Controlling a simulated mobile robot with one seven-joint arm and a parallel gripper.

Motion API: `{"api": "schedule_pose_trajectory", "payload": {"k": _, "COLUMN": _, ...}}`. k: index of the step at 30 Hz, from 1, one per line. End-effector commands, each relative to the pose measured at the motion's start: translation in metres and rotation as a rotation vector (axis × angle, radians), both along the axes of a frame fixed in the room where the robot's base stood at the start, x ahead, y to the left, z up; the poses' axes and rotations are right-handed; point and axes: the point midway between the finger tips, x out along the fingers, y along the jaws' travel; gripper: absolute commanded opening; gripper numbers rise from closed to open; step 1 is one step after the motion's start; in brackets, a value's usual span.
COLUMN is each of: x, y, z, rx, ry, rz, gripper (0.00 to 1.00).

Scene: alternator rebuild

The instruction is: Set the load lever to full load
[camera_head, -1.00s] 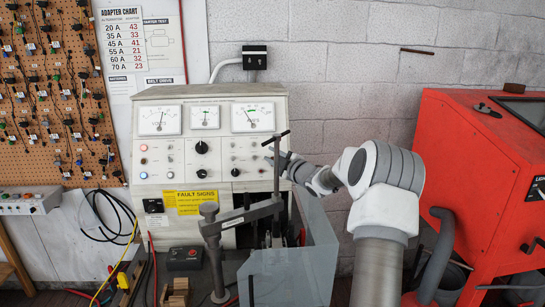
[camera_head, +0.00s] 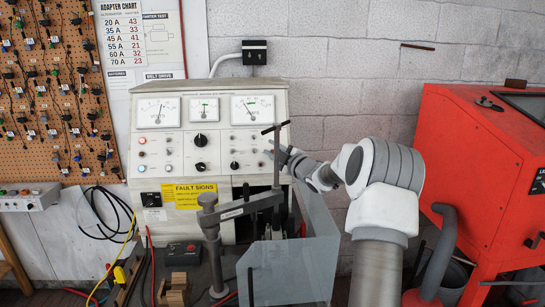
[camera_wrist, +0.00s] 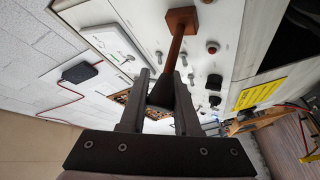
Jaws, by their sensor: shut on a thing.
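The load lever shows in the wrist view as a reddish-brown shaft (camera_wrist: 176,42) running from a brown block at the panel to a dark tapered grip (camera_wrist: 163,92). My gripper (camera_wrist: 163,76) is shut around that dark grip, one finger on each side. In the head view my gripper (camera_head: 274,153) is at the right side of the grey test bench panel (camera_head: 216,146). The lever is not clearly visible there, behind the gripper and a dark T-handle. Its setting cannot be read.
A clamp arm (camera_head: 238,210) with an upright T-handle (camera_head: 276,147) stands before the panel, close to my gripper. A clear guard (camera_head: 292,272) is below. A red cabinet (camera_head: 482,165) stands right. Toggle switches and a red button (camera_wrist: 212,47) lie near my fingers.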

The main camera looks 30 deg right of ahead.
Motion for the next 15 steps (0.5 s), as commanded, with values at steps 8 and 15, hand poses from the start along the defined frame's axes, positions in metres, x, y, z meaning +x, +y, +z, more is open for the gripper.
{"api": "schedule_pose_trajectory", "payload": {"k": 8, "x": -0.0023, "y": 0.0011, "z": -0.0095, "rx": -0.029, "ry": -0.058, "rz": 0.000, "gripper": 0.00}}
{"api": "schedule_pose_trajectory", "payload": {"k": 15, "x": -0.0035, "y": 0.0015, "z": -0.0052, "rx": -0.041, "ry": -0.083, "rz": -0.001, "gripper": 0.00}}
